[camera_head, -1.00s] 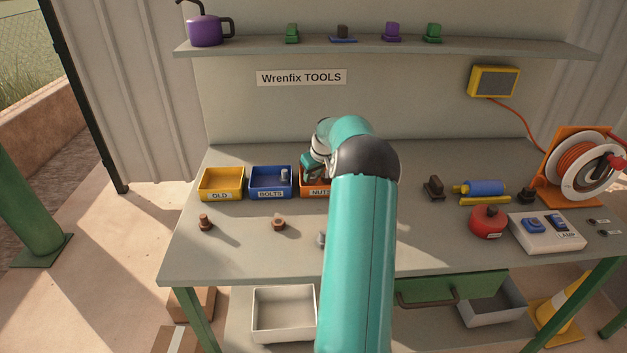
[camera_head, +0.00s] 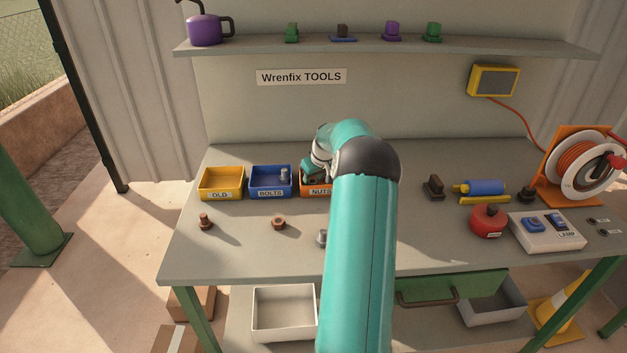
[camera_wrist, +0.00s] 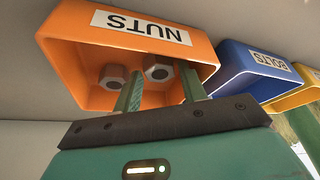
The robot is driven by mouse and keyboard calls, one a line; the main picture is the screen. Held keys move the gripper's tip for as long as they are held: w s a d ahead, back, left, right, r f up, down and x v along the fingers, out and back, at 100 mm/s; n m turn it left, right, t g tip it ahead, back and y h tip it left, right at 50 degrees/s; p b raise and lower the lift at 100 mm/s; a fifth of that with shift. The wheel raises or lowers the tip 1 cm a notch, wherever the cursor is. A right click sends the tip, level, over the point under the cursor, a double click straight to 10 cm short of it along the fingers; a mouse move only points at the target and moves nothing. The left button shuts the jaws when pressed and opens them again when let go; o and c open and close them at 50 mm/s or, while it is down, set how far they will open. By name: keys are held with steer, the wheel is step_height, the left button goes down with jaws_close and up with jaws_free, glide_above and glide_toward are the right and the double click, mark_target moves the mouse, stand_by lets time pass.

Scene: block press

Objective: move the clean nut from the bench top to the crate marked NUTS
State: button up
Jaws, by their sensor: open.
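The orange crate marked NUTS (camera_head: 318,191) stands on the bench top, partly hidden behind my arm in the head view. In the wrist view the NUTS crate (camera_wrist: 200,50) holds two grey nuts. One nut (camera_wrist: 158,68) lies between the fingers of my open gripper (camera_wrist: 160,76), with no clear grip on it. The other nut (camera_wrist: 112,76) lies beside the left finger. The fingers reach into the crate's mouth. On the bench, a grey piece (camera_head: 321,238) is partly hidden by my arm, so I cannot tell what it is. A rusty nut (camera_head: 278,222) lies to its left.
The blue BOLTS crate (camera_head: 270,195) holds a grey bolt, and the yellow OLD crate (camera_head: 221,195) is left of it. A rusty bolt (camera_head: 205,222) stands on the bench's front left. A red round object (camera_head: 487,222) and a lamp switch box (camera_head: 547,233) are at right.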

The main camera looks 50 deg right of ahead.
steer(key=v, duration=1.2)
steer(key=w+a+r+n, duration=0.1)
steer(key=a+r, duration=0.3)
steer(key=a, duration=0.7)
steer(key=w+a+r+n, duration=0.1)
steer(key=a+r, duration=0.3)
steer(key=a, duration=0.6)
steer(key=a+r, duration=0.4)
steer(key=a, duration=0.7)
steer(key=s+a+f+n+t+y, duration=0.1)
steer(key=s+a+f, duration=0.1)
steer(key=s+a, duration=1.7)
steer(key=a, duration=0.4)
steer(key=shift+f+n, duration=0.4)
steer(key=shift+c, duration=0.5)
